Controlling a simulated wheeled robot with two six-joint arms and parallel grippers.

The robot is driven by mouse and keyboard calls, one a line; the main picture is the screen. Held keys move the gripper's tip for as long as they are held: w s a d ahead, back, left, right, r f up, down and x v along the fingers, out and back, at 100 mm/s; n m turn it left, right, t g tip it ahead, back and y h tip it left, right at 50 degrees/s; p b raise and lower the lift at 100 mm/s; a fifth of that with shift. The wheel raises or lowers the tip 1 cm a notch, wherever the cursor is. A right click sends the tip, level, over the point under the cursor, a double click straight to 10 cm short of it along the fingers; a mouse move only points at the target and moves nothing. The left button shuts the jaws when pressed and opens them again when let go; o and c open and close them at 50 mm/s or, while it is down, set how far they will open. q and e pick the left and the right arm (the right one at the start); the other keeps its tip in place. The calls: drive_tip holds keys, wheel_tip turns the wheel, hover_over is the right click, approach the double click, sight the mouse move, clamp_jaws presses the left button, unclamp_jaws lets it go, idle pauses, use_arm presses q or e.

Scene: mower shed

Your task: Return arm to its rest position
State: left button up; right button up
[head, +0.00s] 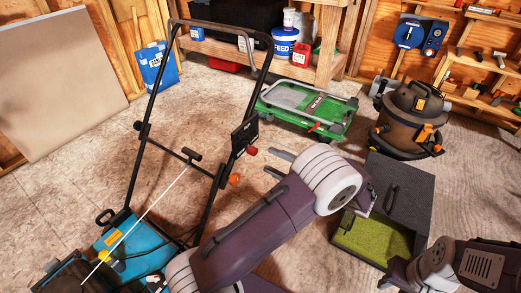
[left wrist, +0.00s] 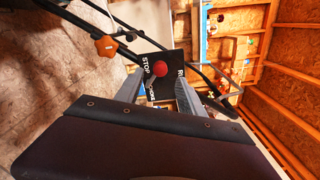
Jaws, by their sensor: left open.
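My left gripper (head: 277,163) is open and empty, its two grey fingers pointing left toward the mower's handle. In the left wrist view its fingers (left wrist: 158,92) stand apart, with a dark control box (left wrist: 176,66) and its red stop button (left wrist: 160,68) showing between and beyond them. The box (head: 244,137) sits on the right bar of the mower handle; a gap shows between it and the fingers in the head view. The blue mower (head: 122,240) stands at lower left. A white cord (head: 150,208) runs from it up to a dark T-grip (head: 191,154).
A dark open box with green inside (head: 424,196) stands right of my left arm. A workbench (head: 326,65) lines the back wall. Bare floor (head: 80,165) lies left of the mower.

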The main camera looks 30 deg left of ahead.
use_arm(q)
drive_tip(key=shift+d, duration=0.75)
drive_tip(key=s+a+f+n+g+h, duration=0.2)
drive_tip(key=s+f+g+h, duration=0.3)
drive_tip(key=s+f+h, duration=0.75)
drive_tip(key=s+d+r+n+t+h, duration=0.1)
drive_tip(key=d+n+t+h, duration=0.3)
drive_tip(key=t+h, duration=0.15)
wheel_tip(320, 180, up, 38)
drive_tip(key=p, duration=3.7)
drive_tip(key=shift+f+m+g, duration=0.2)
drive_tip(key=shift+m+g, duration=0.1)
drive_tip(key=shift+g, duration=0.15)
drive_tip(key=shift+f, duration=0.1)
